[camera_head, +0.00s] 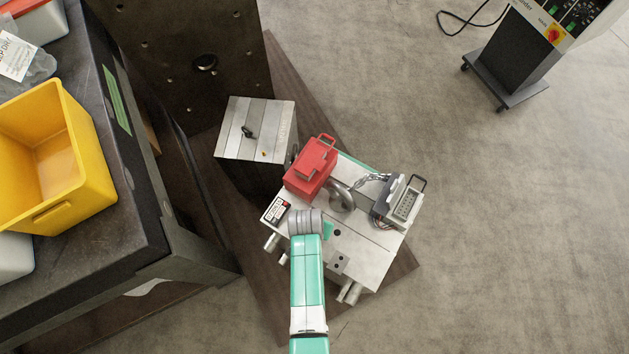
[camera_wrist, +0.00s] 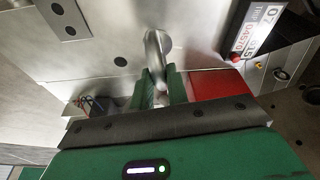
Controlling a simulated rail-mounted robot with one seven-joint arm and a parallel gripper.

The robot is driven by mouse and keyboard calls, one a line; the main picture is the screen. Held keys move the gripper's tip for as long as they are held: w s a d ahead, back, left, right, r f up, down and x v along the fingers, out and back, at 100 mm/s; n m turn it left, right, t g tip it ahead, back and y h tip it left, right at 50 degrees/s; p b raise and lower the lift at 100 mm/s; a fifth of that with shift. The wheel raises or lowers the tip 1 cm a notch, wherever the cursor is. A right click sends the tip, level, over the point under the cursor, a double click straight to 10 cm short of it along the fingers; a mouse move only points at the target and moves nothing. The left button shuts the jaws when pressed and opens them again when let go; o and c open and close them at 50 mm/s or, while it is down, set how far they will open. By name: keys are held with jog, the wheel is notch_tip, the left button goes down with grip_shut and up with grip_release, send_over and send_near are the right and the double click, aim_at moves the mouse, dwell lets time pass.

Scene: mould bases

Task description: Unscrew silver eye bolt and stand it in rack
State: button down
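A silver eye bolt (camera_wrist: 155,48) shows in the wrist view, rising from the pale mould plate (camera_wrist: 200,30) just beyond my fingertips. It looks edge-on, so its ring shape is unclear. My gripper (camera_wrist: 161,82) has its two green fingers apart, one on each side of the bolt's near end. Contact is not clear. I cannot pick out the rack with certainty.
A red toolbox (camera_head: 311,172) and a grey box with a dark handle (camera_head: 399,203) stand on the plate (camera_head: 368,255) close to my gripper. A second block (camera_head: 262,117) with a dark eye bolt (camera_head: 248,131) stands behind. A yellow bin (camera_head: 85,150) sits on the left bench.

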jog(key=shift+r+n+p, duration=0.2)
jog(key=shift+n+p, duration=0.2)
jog(key=shift+n, duration=0.3)
jog(key=n+y, duration=0.1)
jog(key=n, duration=0.2)
jog(key=shift+d+p, duration=0.1)
jog(key=shift+p, duration=0.2)
jog(key=n+y, duration=0.1)
jog(key=n, duration=0.3)
jog(key=shift+f+n, duration=0.15)
jog(key=shift+n, duration=0.25)
jog(key=shift+w+n+y, duration=0.1)
jog(key=shift+n+y, duration=0.2)
jog(key=shift+n, duration=0.7)
jog(key=n+g+b, duration=0.1)
jog(key=n, duration=0.4)
jog(key=shift+f+y+b, duration=0.1)
jog(key=shift+y+b, duration=0.25)
jog(key=shift+y, duration=0.05)
jog(key=shift+n+g, duration=0.3)
jog(key=shift+n, duration=0.7)
